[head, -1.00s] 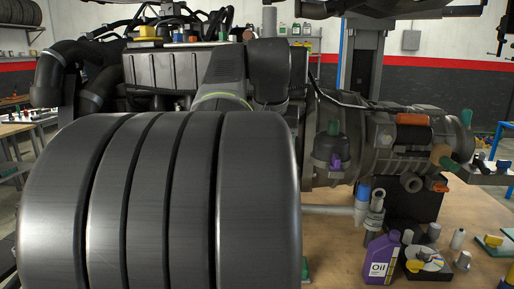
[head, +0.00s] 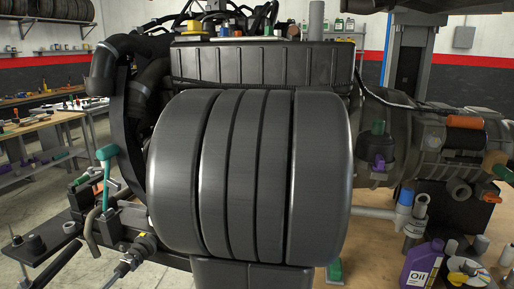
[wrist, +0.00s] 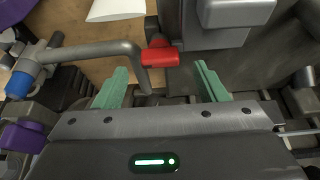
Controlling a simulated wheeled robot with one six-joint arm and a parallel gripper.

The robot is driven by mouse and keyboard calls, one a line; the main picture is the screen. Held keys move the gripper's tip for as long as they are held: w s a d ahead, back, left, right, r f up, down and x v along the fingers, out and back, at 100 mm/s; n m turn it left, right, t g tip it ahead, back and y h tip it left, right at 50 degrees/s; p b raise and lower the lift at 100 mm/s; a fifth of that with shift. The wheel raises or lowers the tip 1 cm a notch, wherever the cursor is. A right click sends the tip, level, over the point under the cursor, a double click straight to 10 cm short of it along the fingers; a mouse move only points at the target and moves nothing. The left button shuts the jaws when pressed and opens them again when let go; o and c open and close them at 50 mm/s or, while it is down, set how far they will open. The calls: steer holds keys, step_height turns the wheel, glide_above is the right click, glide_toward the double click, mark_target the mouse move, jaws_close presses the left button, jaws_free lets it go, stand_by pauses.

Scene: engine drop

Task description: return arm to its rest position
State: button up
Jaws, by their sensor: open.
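My gripper (wrist: 158,88) shows in the wrist view with its two green fingers spread wide apart. Nothing is held between them. A bent grey pipe (wrist: 95,52) reaches into the space between the fingers as seen from the wrist, and a red part (wrist: 160,56) lies just beyond; I cannot tell how far off they are.
The engine (head: 265,62) stands behind the cylinder, with hoses at left. On the wooden bench (head: 380,250) at right are a purple oil bottle (head: 421,266) and small parts. A workbench (head: 45,122) stands at far left. In the wrist view a blue-banded fitting (wrist: 20,82) lies left.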

steer(key=x, duration=0.3)
steer(key=shift+w+d+f, duration=0.1)
steer(key=shift+f, duration=0.1)
steer(key=shift+n, duration=0.4)
steer(key=shift+r, duration=0.1)
